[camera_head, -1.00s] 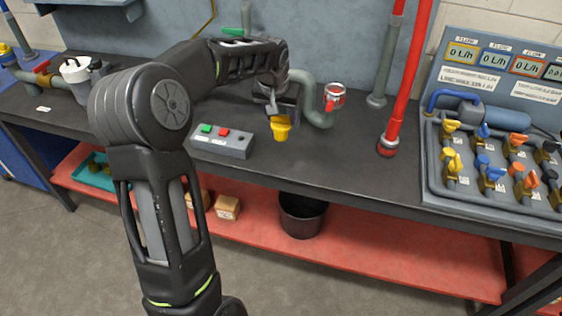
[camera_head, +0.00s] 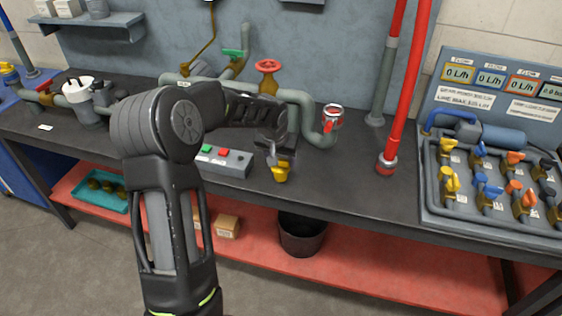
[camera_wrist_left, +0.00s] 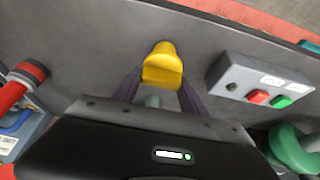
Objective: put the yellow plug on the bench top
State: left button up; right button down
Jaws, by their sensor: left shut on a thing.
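The yellow plug (camera_head: 281,172) is at the tips of my left gripper (camera_head: 277,158) in the head view, low over the dark bench top (camera_head: 340,180). In the left wrist view the plug (camera_wrist_left: 162,65) sits between the two fingers, and the gripper (camera_wrist_left: 157,88) is shut on it. I cannot tell whether the plug's bottom touches the bench top. My right gripper is in neither view.
A grey control box (camera_head: 222,160) with green and red buttons stands just left of the gripper. A grey pipe (camera_head: 308,115) and red pipe (camera_head: 395,110) stand behind and right. A valve panel (camera_head: 490,190) is at the far right. Bench room right of the plug is clear.

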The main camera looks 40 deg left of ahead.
pick_arm(q)
jog(key=shift+f, duration=0.7)
jog(key=shift+f, duration=0.1)
jog(key=shift+f, duration=0.2)
jog(key=o, duration=1.4)
jog(key=shift+r, duration=0.15)
jog(key=shift+c, duration=0.2)
jog(key=shift+r, duration=0.1)
jog(key=shift+r, duration=0.15)
jog(key=b+v, duration=0.1)
jog(key=v, duration=1)
jog(key=shift+r, duration=0.4)
jog(key=shift+s, duration=0.15)
